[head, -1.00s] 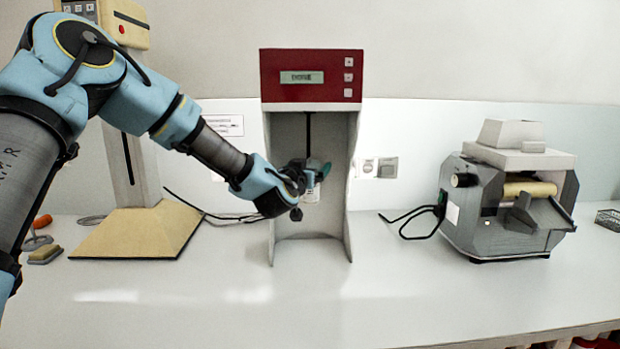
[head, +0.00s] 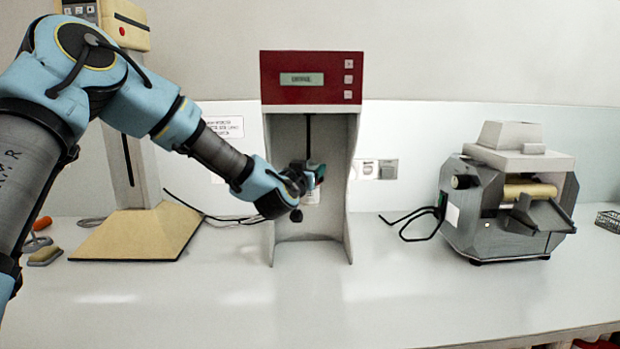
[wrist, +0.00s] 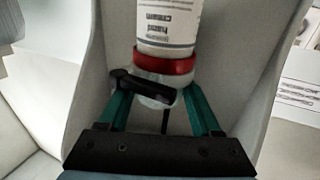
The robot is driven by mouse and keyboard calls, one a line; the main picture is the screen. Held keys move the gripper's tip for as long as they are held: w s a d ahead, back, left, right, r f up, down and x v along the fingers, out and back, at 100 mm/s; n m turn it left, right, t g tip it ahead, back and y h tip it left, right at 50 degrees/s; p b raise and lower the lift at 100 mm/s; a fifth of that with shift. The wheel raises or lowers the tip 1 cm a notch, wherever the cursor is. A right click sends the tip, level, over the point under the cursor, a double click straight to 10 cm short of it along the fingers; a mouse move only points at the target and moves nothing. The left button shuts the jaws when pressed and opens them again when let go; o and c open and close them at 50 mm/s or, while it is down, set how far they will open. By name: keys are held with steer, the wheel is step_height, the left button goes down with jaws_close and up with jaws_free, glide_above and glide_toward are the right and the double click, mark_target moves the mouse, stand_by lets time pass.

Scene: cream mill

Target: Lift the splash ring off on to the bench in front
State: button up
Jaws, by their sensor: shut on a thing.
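The splash ring, which I take to be the red band (wrist: 165,63), sits around the end of a white labelled container (wrist: 168,22) in the wrist view. A black bar (wrist: 145,88) and a pale translucent part lie just below it. My gripper (wrist: 160,98) has its teal fingers on either side of these parts, shut on the ring; the exact contact is hard to see. In the head view my gripper (head: 312,176) is inside the bay of the red-topped mixer stand (head: 312,80). It hides most of the container (head: 311,197).
The bay has grey walls (head: 349,190) close on both sides. The bench (head: 310,310) in front is clear. A grey roller machine (head: 510,205) stands on the right, a tall device with a yellow base (head: 140,235) on the left. A black cable (head: 415,220) lies between the stand and the roller machine.

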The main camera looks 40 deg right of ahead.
steer(key=c, duration=0.3)
steer(key=shift+r, duration=0.1)
steer(key=shift+r+p, duration=0.45)
steer(key=shift+r, duration=0.7)
steer(key=shift+r+p, duration=0.6)
steer(key=shift+r, duration=0.65)
steer(key=shift+s, duration=0.1)
steer(key=shift+s+a+b, duration=0.65)
steer(key=shift+s+a, duration=0.45)
steer(key=shift+s, duration=0.2)
steer(key=shift+s+a+b, duration=0.65)
steer(key=shift+s+a, duration=0.45)
steer(key=shift+s, duration=0.2)
